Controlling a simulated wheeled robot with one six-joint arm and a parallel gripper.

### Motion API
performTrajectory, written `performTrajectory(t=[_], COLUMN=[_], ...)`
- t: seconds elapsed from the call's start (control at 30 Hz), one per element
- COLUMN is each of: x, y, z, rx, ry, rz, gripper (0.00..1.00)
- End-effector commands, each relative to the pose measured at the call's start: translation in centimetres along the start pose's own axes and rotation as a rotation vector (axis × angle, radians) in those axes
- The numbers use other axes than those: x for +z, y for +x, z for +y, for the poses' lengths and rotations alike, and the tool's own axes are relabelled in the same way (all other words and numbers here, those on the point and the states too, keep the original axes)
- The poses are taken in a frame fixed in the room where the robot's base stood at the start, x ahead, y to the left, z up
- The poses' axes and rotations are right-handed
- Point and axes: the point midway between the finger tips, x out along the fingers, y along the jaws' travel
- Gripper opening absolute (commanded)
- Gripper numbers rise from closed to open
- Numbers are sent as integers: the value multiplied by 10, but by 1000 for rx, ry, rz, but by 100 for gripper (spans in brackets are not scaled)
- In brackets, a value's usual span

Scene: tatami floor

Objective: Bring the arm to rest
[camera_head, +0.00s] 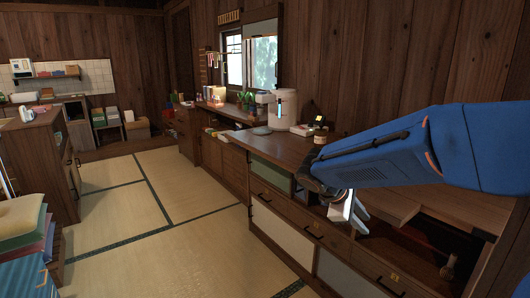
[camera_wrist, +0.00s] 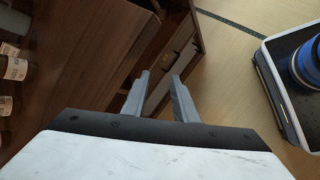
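My blue arm reaches in from the right in the head view. My gripper (camera_head: 352,212) points down at its end, in front of the wooden cabinet (camera_head: 283,205) along the right wall. The two grey fingers also show in the wrist view (camera_wrist: 160,76), with a gap between their tips. The gripper is open and nothing is seen between the fingers. Part of the cabinet front behind the gripper is hidden by the arm.
The counter top (camera_head: 275,146) holds a white appliance (camera_head: 283,110) and small items. An open compartment (camera_head: 420,250) lies below the arm. Several jars (camera_wrist: 14,68) stand at left in the wrist view. The tatami floor (camera_head: 165,215) is clear mid-room. Stacked cushions (camera_head: 22,218) stand at left.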

Motion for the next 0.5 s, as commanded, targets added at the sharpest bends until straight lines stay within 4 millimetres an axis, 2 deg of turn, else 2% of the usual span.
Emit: performTrajectory(t=[0.03,0.2,0.5], x=[15,51,100], y=[0,-1,-7], z=[-8,-40,-101], rx=[-23,-109,-251], ry=[47,206,493], rz=[22,96,226], gripper=[26,26,26])
